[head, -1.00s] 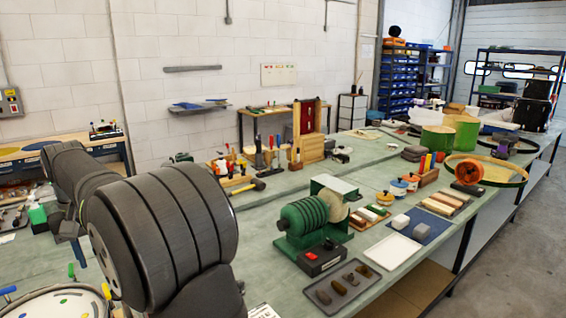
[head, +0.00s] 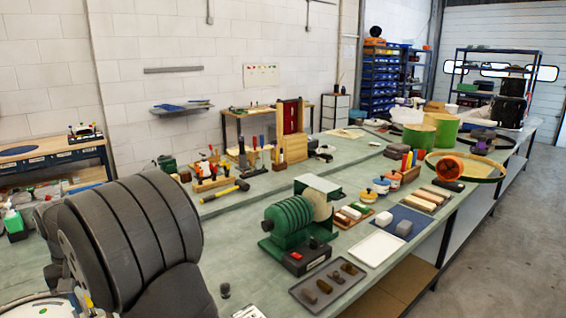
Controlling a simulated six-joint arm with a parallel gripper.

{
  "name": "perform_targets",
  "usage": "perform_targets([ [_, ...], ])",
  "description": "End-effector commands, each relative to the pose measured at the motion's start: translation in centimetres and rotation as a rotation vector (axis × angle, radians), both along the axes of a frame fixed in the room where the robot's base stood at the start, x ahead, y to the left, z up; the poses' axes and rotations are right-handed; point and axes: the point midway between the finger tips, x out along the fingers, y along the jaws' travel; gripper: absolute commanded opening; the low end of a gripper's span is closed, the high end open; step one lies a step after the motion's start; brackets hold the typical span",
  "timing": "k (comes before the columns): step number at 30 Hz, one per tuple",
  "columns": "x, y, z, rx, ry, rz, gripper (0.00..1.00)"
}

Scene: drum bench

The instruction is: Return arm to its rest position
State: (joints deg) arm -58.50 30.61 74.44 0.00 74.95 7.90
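My arm fills the lower left of the head view as large dark grey rounded links. My gripper's fingertips cannot be made out; the end of the arm is hidden behind the links or out of the picture. Part of a round, pale drum (head: 45,308) shows at the bottom left edge, largely covered by my arm. The long green-grey bench (head: 235,245) runs from the lower left to the far right.
A green motor grinder (head: 290,220) with a black switch box (head: 307,257) stands right of my arm. A tray of small stones (head: 328,285) lies in front. A yellow-handled hammer (head: 225,192) and tool racks (head: 210,172) sit behind. The bench between arm and grinder is mostly clear.

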Motion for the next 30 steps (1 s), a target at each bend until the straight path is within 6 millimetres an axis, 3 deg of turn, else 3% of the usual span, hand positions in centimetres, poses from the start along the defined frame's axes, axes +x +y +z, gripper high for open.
perform_targets([
  [8,0.0,0.0,1.4,0.002,-0.001,-0.004,0.33],
  [30,0.0,0.1,15.4,0.004,-0.002,-0.004,0.33],
])
